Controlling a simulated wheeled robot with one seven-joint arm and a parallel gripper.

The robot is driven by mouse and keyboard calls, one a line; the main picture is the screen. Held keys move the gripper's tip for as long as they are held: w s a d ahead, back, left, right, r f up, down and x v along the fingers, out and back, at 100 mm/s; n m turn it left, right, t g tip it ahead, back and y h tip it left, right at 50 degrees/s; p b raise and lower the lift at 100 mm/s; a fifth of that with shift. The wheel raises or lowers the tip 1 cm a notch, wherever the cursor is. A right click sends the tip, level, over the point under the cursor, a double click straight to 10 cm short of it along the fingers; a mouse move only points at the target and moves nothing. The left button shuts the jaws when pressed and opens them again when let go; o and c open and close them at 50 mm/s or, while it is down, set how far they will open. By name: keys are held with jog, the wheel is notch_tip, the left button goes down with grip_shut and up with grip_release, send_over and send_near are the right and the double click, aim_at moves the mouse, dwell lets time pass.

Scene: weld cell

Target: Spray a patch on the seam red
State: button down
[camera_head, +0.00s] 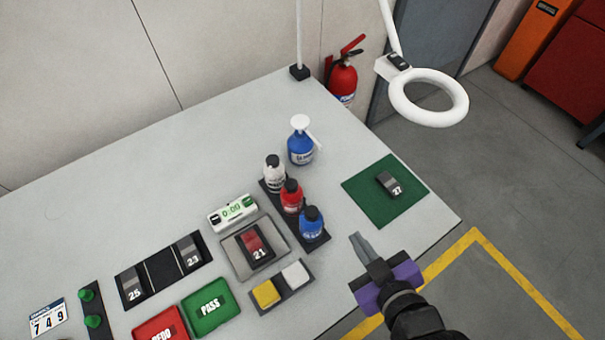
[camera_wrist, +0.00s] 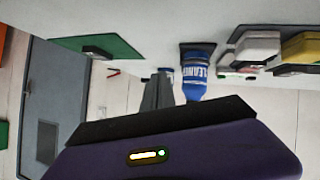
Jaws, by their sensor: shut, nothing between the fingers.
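My gripper (camera_head: 358,242) is shut and empty above the front right of the table; its fingers also show in the wrist view (camera_wrist: 158,92). A black rack (camera_head: 318,236) holds a white bottle (camera_head: 274,174), a red bottle (camera_head: 291,196) and a blue bottle (camera_head: 312,222), all upright and black-capped. The blue one, labelled as cleaner, is beyond my fingers in the wrist view (camera_wrist: 195,78). Block 21 (camera_head: 251,238), with a dark red top, sits on a grey tray (camera_head: 276,258). Block 27 (camera_head: 390,184), grey and black, lies on a green mat (camera_head: 365,205).
A blue spray bottle (camera_head: 301,146) stands behind the rack. A timer (camera_head: 232,213) reads 0:00. Yellow (camera_head: 265,293) and white (camera_head: 295,273) pads lie in front. Blocks 25 (camera_head: 132,285) and 23 (camera_head: 188,252), PASS (camera_head: 210,307) and REDO (camera_head: 160,328) trays are left. A ring lamp (camera_head: 398,110) overhangs.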

jog(key=w+a+r+n+g+y+p, duration=0.2)
jog(key=w+a+r+n, duration=0.3)
jog(key=w+a+r, duration=0.25)
notch_tip(320, 180, up, 9)
jog(key=n+g+y+p, duration=0.1)
jog(key=n+g+p, duration=0.15)
jog(key=n, duration=0.35)
send_over(294, 187)
jog(key=shift+r, duration=0.1)
notch_tip(294, 187, down, 7)
jog(key=b, duration=0.7)
jog(key=shift+f+b, duration=0.5)
jog(key=shift+f, duration=0.4)
jog(key=shift+d+f, duration=0.1)
jog(key=shift+f, duration=0.05)
jog(key=shift+f, duration=0.25)
